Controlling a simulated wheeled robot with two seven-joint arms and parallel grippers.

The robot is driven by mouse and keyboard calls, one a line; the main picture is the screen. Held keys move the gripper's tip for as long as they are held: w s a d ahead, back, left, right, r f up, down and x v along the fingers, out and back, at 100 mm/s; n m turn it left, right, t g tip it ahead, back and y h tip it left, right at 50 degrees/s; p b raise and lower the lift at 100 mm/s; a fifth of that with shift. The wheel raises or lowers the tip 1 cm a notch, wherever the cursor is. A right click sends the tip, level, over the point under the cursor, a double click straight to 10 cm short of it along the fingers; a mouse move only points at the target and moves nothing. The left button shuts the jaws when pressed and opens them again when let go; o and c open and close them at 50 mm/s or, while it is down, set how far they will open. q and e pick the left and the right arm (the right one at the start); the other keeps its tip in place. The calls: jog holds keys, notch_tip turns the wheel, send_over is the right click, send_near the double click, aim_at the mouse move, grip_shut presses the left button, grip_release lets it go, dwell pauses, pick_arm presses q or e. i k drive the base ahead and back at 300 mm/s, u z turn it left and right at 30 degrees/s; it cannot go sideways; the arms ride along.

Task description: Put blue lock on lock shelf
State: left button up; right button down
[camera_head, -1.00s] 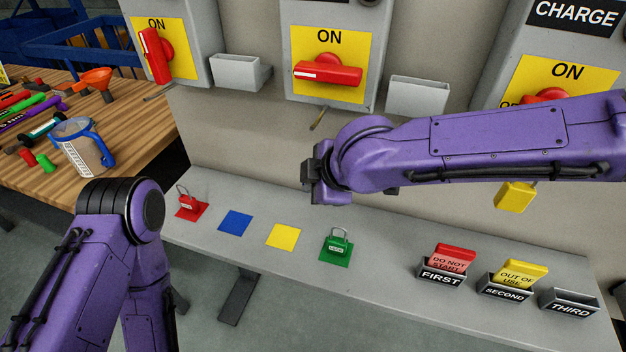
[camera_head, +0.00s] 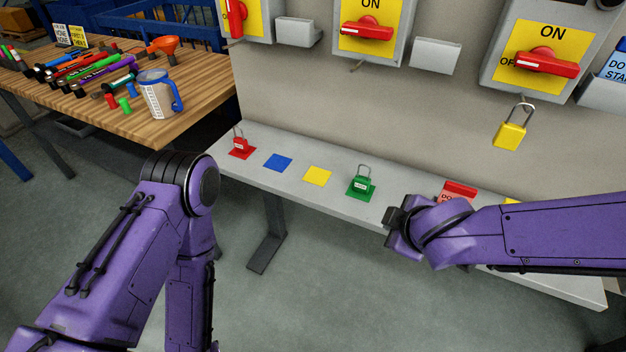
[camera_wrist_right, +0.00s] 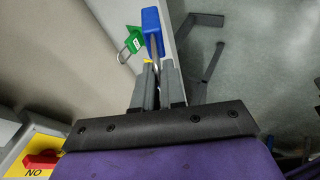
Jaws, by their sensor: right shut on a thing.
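The blue lock (camera_wrist_right: 151,19) shows in the right wrist view, its shackle between the fingers of my right gripper (camera_wrist_right: 158,72), which is shut on it. In the head view my right gripper (camera_head: 396,222) is at the shelf's front edge, right of the green lock; the blue lock is hidden there. The grey lock shelf (camera_head: 325,205) bears an empty blue square (camera_head: 277,162) and an empty yellow square (camera_head: 317,176). A red lock (camera_head: 240,146) stands on the red square. A green lock (camera_head: 361,183) stands on the green square. My left gripper is out of view.
A yellow lock (camera_head: 510,134) hangs below the right switch box (camera_head: 545,65). Tag holders on the shelf's right are partly hidden behind my right arm; a red tag (camera_head: 459,189) shows. A wooden table (camera_head: 205,95) with tools and a jug (camera_head: 155,94) stands at left.

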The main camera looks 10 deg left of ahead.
aim_at(327, 175)
jog(key=z, duration=0.5)
jog(key=k, duration=1.15)
jog(key=u, duration=0.25)
jog(key=i, duration=0.65)
jog(key=u, duration=0.9)
jog(key=i, duration=0.7)
